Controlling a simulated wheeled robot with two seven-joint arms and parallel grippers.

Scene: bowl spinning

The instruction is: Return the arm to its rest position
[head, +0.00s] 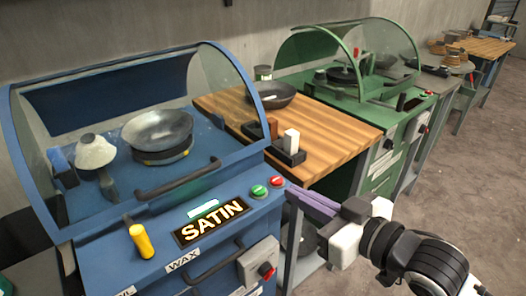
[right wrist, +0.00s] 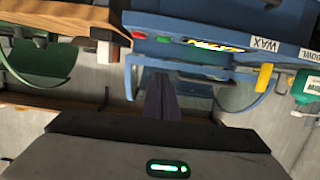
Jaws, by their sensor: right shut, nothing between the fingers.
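My right gripper (head: 312,206) comes in from the lower right in the head view. Its purple fingers are together and empty, in front of the blue machine (head: 120,262) and close to its right front corner. The closed fingers (right wrist: 161,98) also show in the right wrist view, below the machine's front panel. My left gripper is not in view.
The blue machine holds a grey bowl (head: 157,130) under a clear hood, with a lit SATIN display (head: 211,222), green and red buttons and a yellow knob (head: 141,241). A wooden table (head: 335,138) carries a dark bowl (head: 271,95). A green machine (head: 400,125) stands behind. Open floor (head: 480,180) lies right.

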